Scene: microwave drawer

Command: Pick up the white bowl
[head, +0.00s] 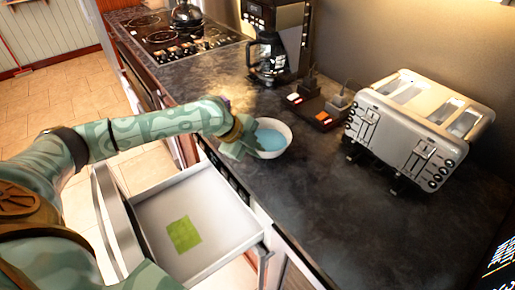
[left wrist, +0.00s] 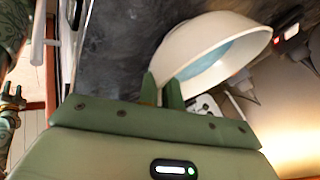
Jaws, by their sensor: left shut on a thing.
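The white bowl (head: 273,140) has a light blue inside and is at the dark counter's front edge in the head view. My left gripper (head: 240,140) is at its left rim, shut on the bowl's wall. In the left wrist view the bowl (left wrist: 205,45) looks tilted, and the green fingers (left wrist: 162,90) meet its near rim. I cannot tell whether the bowl still touches the counter. My right gripper is not in view.
An open drawer (head: 205,195) with a green square (head: 184,234) inside is below the counter edge. A silver toaster (head: 420,125) stands right, a coffee maker (head: 272,55) behind, and a stove (head: 165,32) at the far left. The counter (head: 320,205) in front is clear.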

